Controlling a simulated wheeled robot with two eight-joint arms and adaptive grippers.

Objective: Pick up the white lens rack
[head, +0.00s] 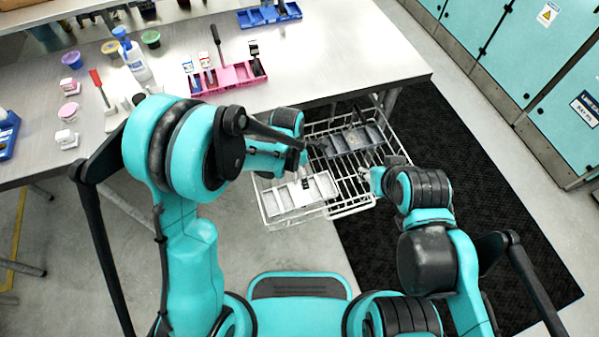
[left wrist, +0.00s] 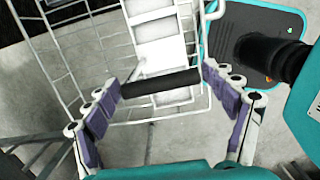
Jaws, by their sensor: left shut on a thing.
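The white lens rack (head: 300,194) is a pale tray with compartments, at the near left of the wire basket (head: 350,208) in the head view. It also shows at the top of the left wrist view (left wrist: 158,28). My left gripper (left wrist: 160,82) has its fingers at the two ends of a dark bar across the rack's near end and is shut on it. The left arm hides this gripper's fingers in the head view. My right gripper (head: 372,180) is by the basket's right side, apart from the white rack; its jaws are too small to read.
A dark grey rack (head: 352,140) lies farther back in the basket. The metal table (head: 330,75) stands behind, with a pink rack (head: 228,78), a blue rack (head: 270,15), a spray bottle (head: 133,60) and small cups. A black mat (head: 470,200) covers the floor at right.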

